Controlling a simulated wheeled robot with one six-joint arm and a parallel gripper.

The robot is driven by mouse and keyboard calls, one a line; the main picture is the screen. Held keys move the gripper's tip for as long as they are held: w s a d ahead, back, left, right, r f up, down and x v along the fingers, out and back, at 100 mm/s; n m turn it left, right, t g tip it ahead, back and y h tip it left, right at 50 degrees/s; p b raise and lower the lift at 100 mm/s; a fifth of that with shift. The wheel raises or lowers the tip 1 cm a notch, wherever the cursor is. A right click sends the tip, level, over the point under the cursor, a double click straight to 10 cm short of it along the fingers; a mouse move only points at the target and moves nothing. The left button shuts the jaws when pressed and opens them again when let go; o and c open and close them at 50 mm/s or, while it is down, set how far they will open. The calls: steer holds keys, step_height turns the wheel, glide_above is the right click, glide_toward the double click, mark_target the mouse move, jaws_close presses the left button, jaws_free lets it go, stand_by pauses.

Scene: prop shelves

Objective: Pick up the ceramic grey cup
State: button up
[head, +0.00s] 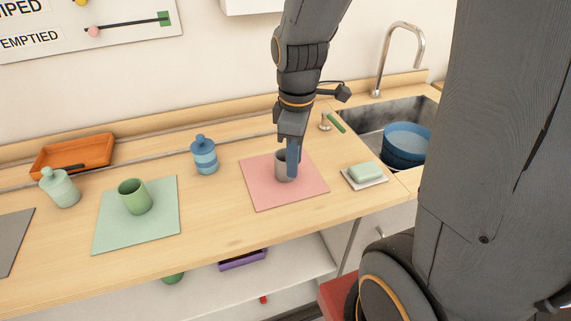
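The grey cup (281,168) stands upright on a pink mat (305,190) on the wooden counter. My gripper (292,160) points down at the cup from above. One blue finger covers the cup's right side in this view, and the other finger is hidden. I cannot tell whether the fingers touch the cup or how far apart they are. The cup's rim is partly covered by the gripper.
A soap dish with pale soap (364,175) sits right of the mat, before a sink with a blue basin (406,145). A blue jar (204,155), a green cup (134,197) on a green mat, a pale green jar (60,187) and an orange tray (73,155) stand to the left.

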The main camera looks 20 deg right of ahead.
steer(key=w+r+n, duration=0.1)
steer(key=n, duration=0.2)
steer(key=w+n+p, duration=0.1)
steer(key=n, duration=0.2)
steer(key=w+r+n, duration=0.1)
steer(key=n, duration=0.3)
steer(key=shift+w+r, duration=0.3)
steer(key=shift+w, duration=0.1)
step_height(320, 180, down, 2)
steer(key=shift+f+p, duration=0.1)
steer(key=shift+p, duration=0.35)
steer(key=f, duration=0.2)
steer(key=d+f+p, duration=0.1)
steer(key=f, duration=0.1)
steer(key=shift+w+f+p, duration=0.1)
steer(key=shift+f+p, duration=0.25)
steer(key=shift+f, duration=0.35)
jaws_close()
